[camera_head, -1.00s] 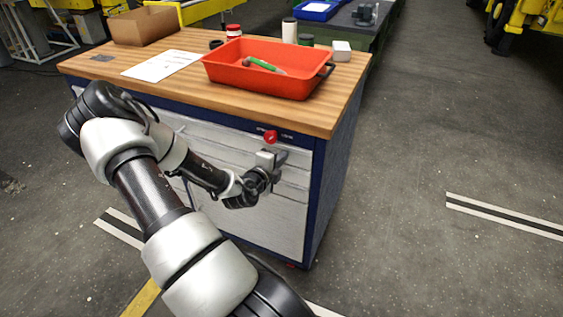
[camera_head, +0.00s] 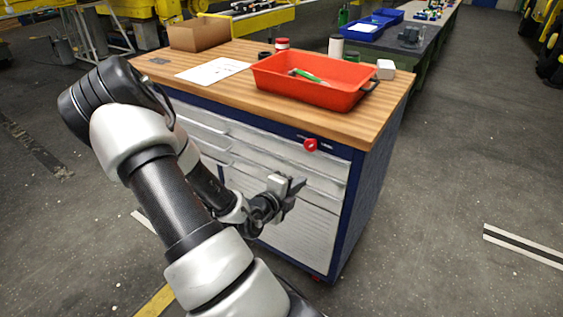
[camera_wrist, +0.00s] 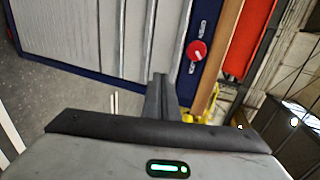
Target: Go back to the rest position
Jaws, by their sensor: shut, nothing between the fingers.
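My gripper (camera_head: 294,186) is shut and empty, in front of the drawer fronts of the blue and white cabinet (camera_head: 364,221), apart from any handle as far as I can tell. In the wrist view my gripper (camera_wrist: 160,80) shows its fingers together at the middle, with the cabinet's pale drawer fronts (camera_wrist: 70,30) behind. A red knob (camera_head: 310,145) sits on the cabinet's upper edge, and it also shows in the wrist view (camera_wrist: 196,50). The drawers look closed. My arm reaches in from the lower middle and folds back at the left.
On the cabinet's wooden top (camera_head: 215,98) stand a red tray (camera_head: 300,92) holding a green-handled tool (camera_head: 308,76), a cardboard box (camera_head: 198,34), a white paper (camera_head: 213,71) and a white block (camera_head: 386,69). Open floor (camera_head: 460,170) lies to the right.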

